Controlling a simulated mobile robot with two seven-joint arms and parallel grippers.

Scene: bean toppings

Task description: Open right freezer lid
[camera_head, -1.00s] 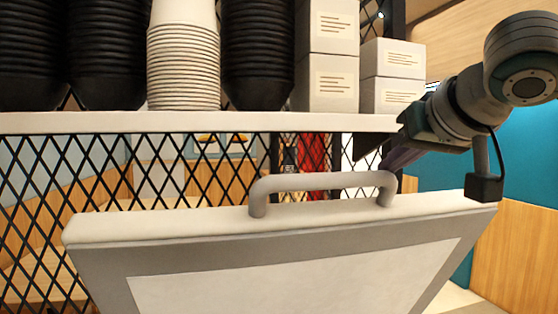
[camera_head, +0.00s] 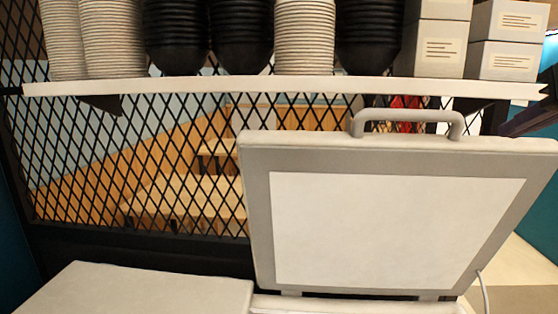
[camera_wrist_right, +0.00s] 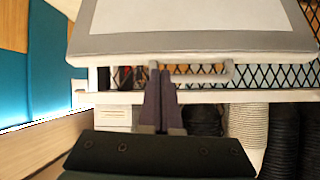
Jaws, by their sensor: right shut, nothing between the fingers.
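The right freezer lid (camera_head: 400,235) stands raised, nearly upright, in the head view, with its pale inner panel facing me. Its grey handle (camera_head: 408,118) is on the top edge. My right gripper (camera_head: 522,122) shows only in part at the right edge of the head view, to the right of the handle. In the right wrist view my right gripper (camera_wrist_right: 160,68) is shut and empty. Its fingers overlap one end of the handle (camera_wrist_right: 205,76) there; I cannot tell if they touch it. The lid (camera_wrist_right: 190,25) fills the top of that view. My left gripper is not in view.
A white shelf (camera_head: 250,87) behind the lid holds stacked black bowls (camera_head: 241,35), pale cups (camera_head: 304,35) and white boxes (camera_head: 437,48). A black lattice (camera_head: 130,150) stands below it. A flat white surface (camera_head: 135,290) lies at the lower left.

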